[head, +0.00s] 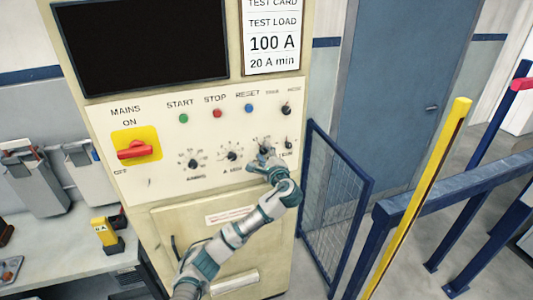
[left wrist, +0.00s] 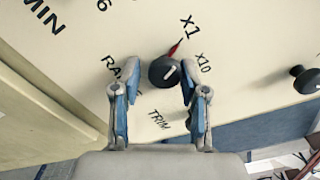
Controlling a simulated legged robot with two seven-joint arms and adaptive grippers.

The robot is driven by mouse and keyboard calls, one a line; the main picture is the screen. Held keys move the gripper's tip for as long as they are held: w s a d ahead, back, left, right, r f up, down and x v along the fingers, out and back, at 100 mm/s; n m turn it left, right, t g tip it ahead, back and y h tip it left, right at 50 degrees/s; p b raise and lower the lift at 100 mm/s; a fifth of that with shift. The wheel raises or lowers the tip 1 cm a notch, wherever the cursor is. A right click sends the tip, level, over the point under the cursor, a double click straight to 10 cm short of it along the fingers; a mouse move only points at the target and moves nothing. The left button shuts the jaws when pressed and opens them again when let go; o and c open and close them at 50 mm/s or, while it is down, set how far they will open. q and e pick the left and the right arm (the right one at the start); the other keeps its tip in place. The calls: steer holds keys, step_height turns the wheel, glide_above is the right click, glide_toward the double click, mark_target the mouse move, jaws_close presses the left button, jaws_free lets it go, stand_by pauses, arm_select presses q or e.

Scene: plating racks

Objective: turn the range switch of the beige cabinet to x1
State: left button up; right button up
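The beige cabinet (head: 135,185) stands in front of me in the head view, with a pale panel of knobs and buttons. In the left wrist view, the black range switch (left wrist: 163,72) sits beyond the fingertips, with its red pointer (left wrist: 174,48) directed up and right toward the x1 mark (left wrist: 188,27). The x10 mark (left wrist: 203,62) is to its right. My left gripper (head: 266,160) is at the panel's lower right and hides part of it. In the left wrist view the gripper (left wrist: 160,92) is open, one finger either side of the switch; contact cannot be told. My right gripper is out of view.
A red mains switch (head: 138,151) on a yellow plate is at the panel's left. Another black knob (left wrist: 306,80) is at the wrist view's right. A blue mesh gate (head: 335,205) and yellow post (head: 420,190) stand right of the cabinet. A bench (head: 75,275) is at left.

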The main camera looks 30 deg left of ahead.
arm_select(q)
steer(key=shift+o, duration=0.3)
steer(key=shift+s+r, duration=0.2)
steer(key=shift+s, duration=0.1)
steer(key=shift+d+f, duration=0.15)
steer(key=shift+d, duration=0.05)
steer(key=v, duration=1.1)
steer(key=shift+s, duration=0.3)
